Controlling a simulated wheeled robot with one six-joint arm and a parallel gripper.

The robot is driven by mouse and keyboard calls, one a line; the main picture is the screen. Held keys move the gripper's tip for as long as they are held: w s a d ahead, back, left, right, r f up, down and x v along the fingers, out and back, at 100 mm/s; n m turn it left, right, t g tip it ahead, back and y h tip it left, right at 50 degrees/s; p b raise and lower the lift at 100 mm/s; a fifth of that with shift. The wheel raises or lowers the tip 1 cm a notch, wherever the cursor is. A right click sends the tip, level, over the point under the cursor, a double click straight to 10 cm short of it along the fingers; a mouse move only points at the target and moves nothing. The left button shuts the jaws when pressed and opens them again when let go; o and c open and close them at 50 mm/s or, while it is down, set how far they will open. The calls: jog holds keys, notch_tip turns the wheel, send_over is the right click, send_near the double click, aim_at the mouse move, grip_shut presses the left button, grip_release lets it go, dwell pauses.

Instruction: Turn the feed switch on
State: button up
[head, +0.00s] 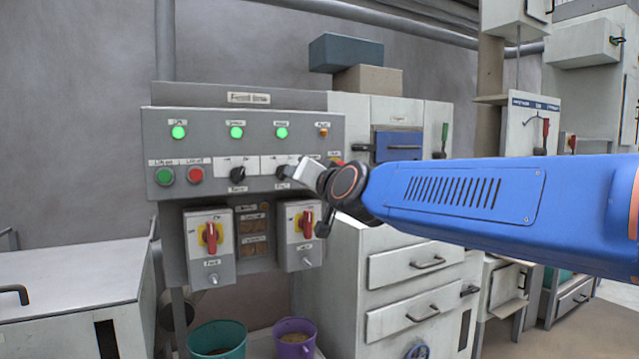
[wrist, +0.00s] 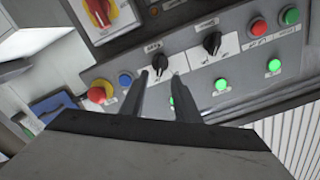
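The grey control panel (head: 330,135) carries two black rotary knobs, a left one (head: 238,174) and a right one (head: 283,172). The labels are too small to read, so I cannot tell which switch is marked feed. My gripper (head: 296,172) is in front of the right knob and partly covers it. In the wrist view, which is turned over, my gripper (wrist: 160,74) is open, with its two fingertips on either side of that same knob (wrist: 160,64). I cannot tell whether they touch it. The other knob (wrist: 212,43) is clear of the fingers.
Green lamps (head: 237,132) are lit along the panel top. Green (head: 165,176) and red (head: 195,174) buttons sit at its left; a red-yellow emergency button (wrist: 100,91) and blue button (wrist: 126,79) are near my gripper. Red-handled switches (head: 210,237) (head: 307,223) are below.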

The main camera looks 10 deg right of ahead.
jog(key=v, duration=1)
jog(key=shift+s, duration=0.2)
dwell(0.3)
jog(key=s+d+f+n+g+h, duration=0.1)
jog(key=s+d+f+g, duration=0.3)
jog(key=s+f, duration=0.4)
jog(key=s+d+f+n+g+h, duration=0.1)
jog(key=s+d+f+g, duration=0.3)
jog(key=s+f, duration=0.5)
jog(key=s+d+f+n+g+h, duration=0.1)
jog(key=s+d+f+g+h, duration=0.2)
jog(key=f, duration=1.9)
jog(key=s+d+g, duration=0.1)
jog(key=s+d, duration=0.4)
jog(key=shift+s+f+g, duration=0.2)
jog(key=shift+s+g, duration=0.1)
jog(key=shift+s, duration=0.05)
jog(key=shift+a, duration=0.1)
